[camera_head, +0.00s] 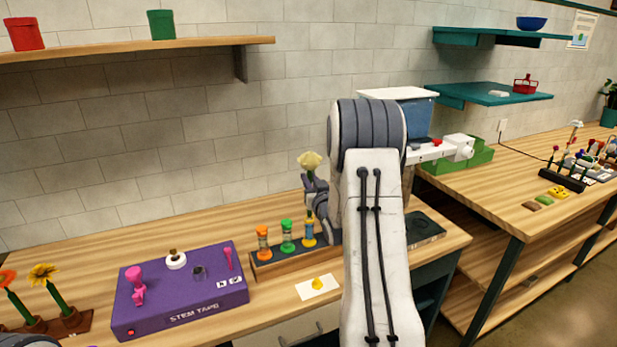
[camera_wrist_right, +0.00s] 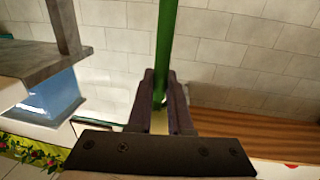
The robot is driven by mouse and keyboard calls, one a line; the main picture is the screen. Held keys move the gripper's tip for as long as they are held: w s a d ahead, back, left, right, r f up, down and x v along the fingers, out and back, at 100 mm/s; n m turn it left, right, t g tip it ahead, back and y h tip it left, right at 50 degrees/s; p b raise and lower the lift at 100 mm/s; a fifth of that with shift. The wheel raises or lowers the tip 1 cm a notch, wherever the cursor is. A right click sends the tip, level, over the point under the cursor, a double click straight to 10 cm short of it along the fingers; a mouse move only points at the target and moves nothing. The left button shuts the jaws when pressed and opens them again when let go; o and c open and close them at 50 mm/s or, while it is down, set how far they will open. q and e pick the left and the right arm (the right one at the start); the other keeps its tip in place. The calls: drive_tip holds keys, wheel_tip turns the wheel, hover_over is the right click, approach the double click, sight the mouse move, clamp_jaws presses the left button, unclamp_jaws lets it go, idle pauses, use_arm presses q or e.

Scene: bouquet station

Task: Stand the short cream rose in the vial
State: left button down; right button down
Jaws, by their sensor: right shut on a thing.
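The short cream rose (camera_head: 310,161) is upright, its bloom just above my right gripper (camera_head: 314,186). My right gripper is shut on its green stem, which also shows between the fingers in the right wrist view (camera_wrist_right: 165,40). Below it stands the yellow-banded vial (camera_head: 308,236), at the right of a row with an orange-banded vial (camera_head: 263,243) and a green-banded vial (camera_head: 287,237) in a wooden rack (camera_head: 276,266). The rose is in line with the yellow-banded vial; I cannot tell whether the stem's lower end is inside it. My left gripper is not in view.
A purple stem tape box (camera_head: 190,300) stands left of the rack. A white card (camera_head: 318,288) with a yellow mark lies in front. Orange and yellow flowers (camera_head: 45,274) stand at far left. A wooden shelf (camera_head: 130,45) hangs above. My right arm hides the bench behind it.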

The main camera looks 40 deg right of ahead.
drive_tip(key=shift+a+f+b, duration=0.1)
drive_tip(key=shift+f+b, duration=0.3)
drive_tip(key=shift+b, duration=0.85)
idle(1.3)
drive_tip(key=shift+s+f+b, duration=0.1)
drive_tip(key=shift+f+b, duration=2.15)
drive_tip(key=shift+b, duration=0.15)
idle(0.5)
drive_tip(key=shift+c, duration=0.9)
unclamp_jaws()
drive_tip(key=shift+s, duration=0.1)
drive_tip(key=b+v, duration=0.2)
drive_tip(key=v, duration=0.6)
drive_tip(key=shift+s, duration=0.35)
drive_tip(key=shift+a, duration=0.15)
